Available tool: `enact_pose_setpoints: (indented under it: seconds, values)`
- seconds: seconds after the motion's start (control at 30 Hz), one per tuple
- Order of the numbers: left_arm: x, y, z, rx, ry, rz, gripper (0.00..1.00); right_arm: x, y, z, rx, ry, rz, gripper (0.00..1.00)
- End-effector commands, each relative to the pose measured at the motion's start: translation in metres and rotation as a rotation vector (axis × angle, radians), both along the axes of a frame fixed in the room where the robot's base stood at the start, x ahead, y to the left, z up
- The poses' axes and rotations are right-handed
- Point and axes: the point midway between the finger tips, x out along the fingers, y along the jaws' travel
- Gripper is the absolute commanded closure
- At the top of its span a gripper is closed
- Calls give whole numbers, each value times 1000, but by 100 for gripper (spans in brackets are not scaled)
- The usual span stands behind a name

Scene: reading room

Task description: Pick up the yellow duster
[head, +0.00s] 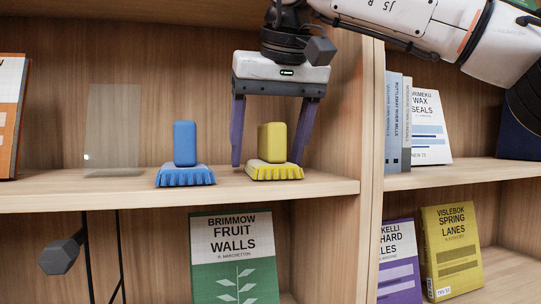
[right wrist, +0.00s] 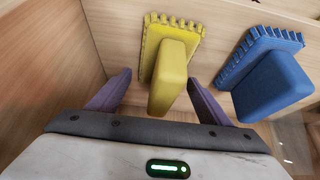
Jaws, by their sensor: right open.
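The yellow duster (head: 272,150) stands upright on the wooden shelf, with a block handle above a wider fringed base. It also shows in the right wrist view (right wrist: 172,70). My right gripper (head: 266,163) is open above the shelf, with one purple finger on each side of the yellow duster's handle. In the right wrist view its fingers (right wrist: 158,84) flank the handle with gaps, and no grip shows. A blue duster (head: 185,155) of the same shape stands just left of the yellow one; it also shows in the right wrist view (right wrist: 268,80). My left gripper is not in view.
The shelf board (head: 100,195) holds a clear upright panel (head: 114,130) and an orange book (head: 10,110) at left. An upright divider (head: 370,130) stands right of my right gripper. Several books stand beyond it and a green book (head: 235,255) below.

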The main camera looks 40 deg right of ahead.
Motion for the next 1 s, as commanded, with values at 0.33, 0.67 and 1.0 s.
enact_pose_setpoints:
  seconds: [0.33, 0.67, 1.0]
  values:
    - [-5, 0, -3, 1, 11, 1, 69, 0, 0, 0, 1, 0, 0, 59]
    - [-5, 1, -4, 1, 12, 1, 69, 0, 0, 1, 0, -1, 0, 75]
    - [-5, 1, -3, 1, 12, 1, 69, 0, 1, 12, 2, -2, 1, 75]
